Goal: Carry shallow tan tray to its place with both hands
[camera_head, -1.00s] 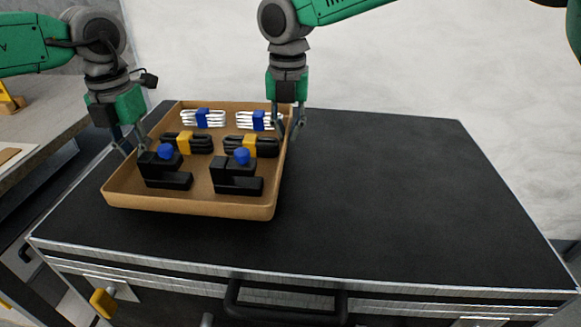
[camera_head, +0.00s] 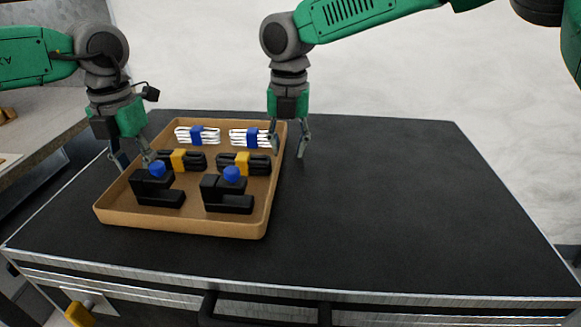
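The shallow tan tray (camera_head: 180,223) rests on the left part of the black case top. It holds two white cable bundles (camera_head: 197,135) with blue bands, two black bundles (camera_head: 243,164) with yellow bands, and two black clamps (camera_head: 228,195) with blue knobs. My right gripper (camera_head: 287,155) is open, its fingers spread on either side of the tray's right wall. My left gripper (camera_head: 134,163) is open at the tray's left wall, one finger outside and one inside. The left wall is partly hidden there.
The black case top (camera_head: 390,200) is clear to the right of the tray. It has metal edges and a dark handle (camera_head: 260,310) at the front. A grey bench (camera_head: 40,125) stands at the left. A yellow latch part (camera_head: 80,314) shows at the lower left.

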